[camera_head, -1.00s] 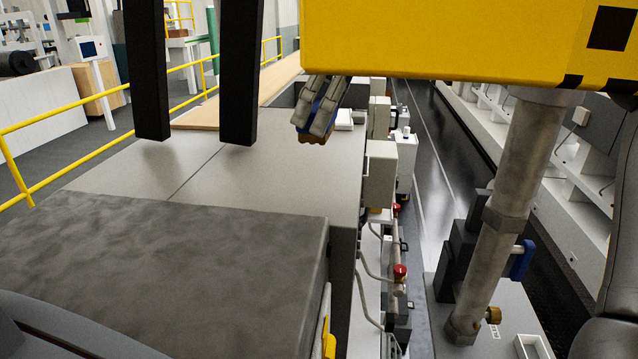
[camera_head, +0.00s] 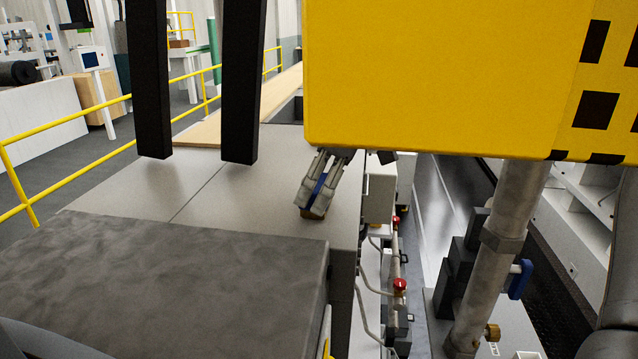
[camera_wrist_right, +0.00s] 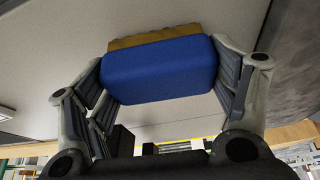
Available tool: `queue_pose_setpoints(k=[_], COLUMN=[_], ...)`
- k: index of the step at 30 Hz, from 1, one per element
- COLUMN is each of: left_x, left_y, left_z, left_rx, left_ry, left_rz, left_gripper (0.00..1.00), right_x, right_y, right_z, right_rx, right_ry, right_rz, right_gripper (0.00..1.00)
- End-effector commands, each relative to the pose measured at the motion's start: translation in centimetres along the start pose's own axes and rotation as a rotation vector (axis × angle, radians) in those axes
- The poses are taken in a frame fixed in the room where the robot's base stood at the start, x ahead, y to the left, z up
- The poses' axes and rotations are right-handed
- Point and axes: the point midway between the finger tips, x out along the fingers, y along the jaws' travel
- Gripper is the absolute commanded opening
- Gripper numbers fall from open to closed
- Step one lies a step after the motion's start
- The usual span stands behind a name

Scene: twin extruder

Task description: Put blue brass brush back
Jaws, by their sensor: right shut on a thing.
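The blue brass brush (camera_wrist_right: 158,72) is a blue block with a brown-gold bristle side (camera_wrist_right: 155,37). It sits between both fingers of my right gripper (camera_wrist_right: 165,88) in the right wrist view. In the head view my right gripper (camera_head: 318,190) shows below the yellow block, shut on the brush, with a strip of blue and the brown bristles (camera_head: 312,214) at its tips. The brush is over or on the light grey machine top (camera_head: 255,190); I cannot tell whether it touches. My left gripper is not in view.
A large yellow block (camera_head: 440,80) hangs over my right gripper. A dark slab (camera_head: 170,275) is in front. A pipe (camera_head: 500,240) and red-capped fittings (camera_head: 399,284) are at the right.

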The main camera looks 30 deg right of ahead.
Motion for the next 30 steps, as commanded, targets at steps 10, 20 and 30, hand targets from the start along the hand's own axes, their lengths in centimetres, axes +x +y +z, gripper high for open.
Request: queue_pose_setpoints(k=[10,20,30], left_x=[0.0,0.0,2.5], left_y=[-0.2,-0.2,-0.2], left_z=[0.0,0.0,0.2], left_rx=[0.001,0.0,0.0], left_ry=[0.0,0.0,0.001], left_rz=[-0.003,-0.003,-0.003], left_gripper=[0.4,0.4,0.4], right_x=[0.3,0.3,-3.5], right_y=[0.0,0.0,0.1], right_z=[0.1,0.1,-0.1], right_rx=[0.0,0.0,0.001], right_ry=[0.0,0.0,0.005], right_rz=[0.0,0.0,0.004], right_gripper=[1.0,1.0,1.0])
